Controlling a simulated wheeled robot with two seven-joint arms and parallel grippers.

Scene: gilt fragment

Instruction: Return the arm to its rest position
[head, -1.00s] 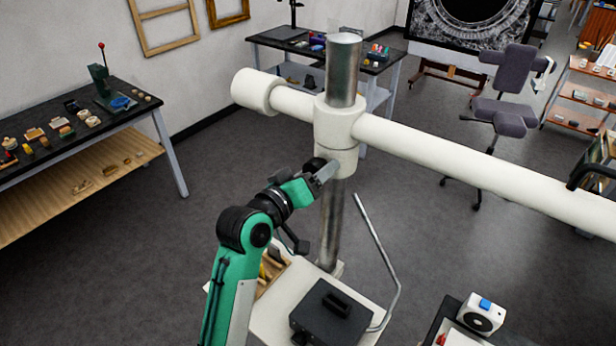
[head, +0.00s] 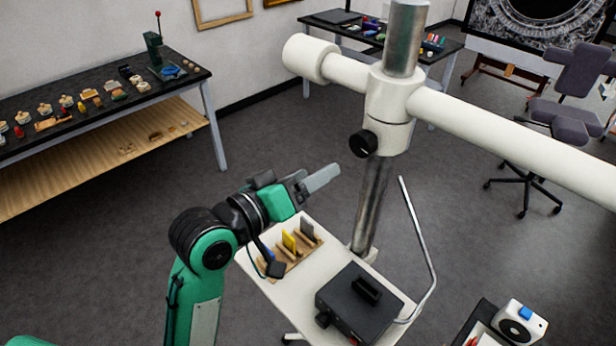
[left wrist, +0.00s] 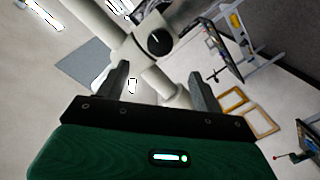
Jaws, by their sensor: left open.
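My left arm (head: 195,290), green and black, rises from the lower left in the head view. Its gripper (head: 322,178) points right, left of the metal column (head: 371,205), with clear space between them in the picture. In the left wrist view the gripper (left wrist: 161,88) has its two dark fingers apart with nothing between them. A black knob (head: 363,143) on the white boom's collar (head: 390,105) shows uncovered; it also shows in the left wrist view (left wrist: 159,42), beyond the fingers. My right gripper is out of view.
Below the gripper, a white cart top (head: 300,295) carries a wooden rack (head: 291,262) with coloured pieces and a black box (head: 358,305). A thin bent metal rod (head: 418,240) rises beside it. A dark worktable (head: 100,105) stands left; open floor lies between.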

